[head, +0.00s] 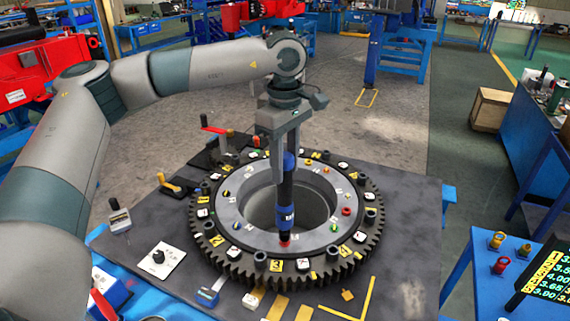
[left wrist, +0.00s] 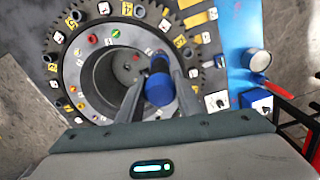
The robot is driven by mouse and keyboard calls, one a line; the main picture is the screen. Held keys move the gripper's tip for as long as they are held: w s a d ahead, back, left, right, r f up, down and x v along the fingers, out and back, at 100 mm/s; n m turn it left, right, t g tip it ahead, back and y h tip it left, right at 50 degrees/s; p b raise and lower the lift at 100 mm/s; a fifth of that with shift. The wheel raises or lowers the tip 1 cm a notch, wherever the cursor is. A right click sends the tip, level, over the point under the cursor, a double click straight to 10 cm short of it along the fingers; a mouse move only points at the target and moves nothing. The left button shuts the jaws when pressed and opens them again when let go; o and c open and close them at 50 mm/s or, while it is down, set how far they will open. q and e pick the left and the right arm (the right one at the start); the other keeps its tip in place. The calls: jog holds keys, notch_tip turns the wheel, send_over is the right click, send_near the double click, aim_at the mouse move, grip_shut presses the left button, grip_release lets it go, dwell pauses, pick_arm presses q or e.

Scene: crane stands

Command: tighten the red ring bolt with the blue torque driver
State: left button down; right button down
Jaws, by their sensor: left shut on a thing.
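The blue torque driver (head: 286,205) stands about upright over the front of the grey inner ring (head: 235,232). In the left wrist view the driver's blue top (left wrist: 159,90) sits between the fingers and hides the bolt below. My right gripper is not in view.
A black toothed gear (head: 370,240) with numbered yellow and white tags surrounds the ring on a dark table (head: 415,220). Other small coloured bolts sit on the ring, one red (head: 346,211) at right. A screen with numbers (head: 548,285) and a blue side table (head: 480,300) stand at right.

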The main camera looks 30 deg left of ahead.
pick_arm(q)
jog(key=shift+f+b, duration=0.8)
jog(key=shift+f, duration=0.05)
dwell(0.4)
jog(key=shift+f+b, duration=0.15)
jog(key=shift+b, duration=1)
dwell(4.3)
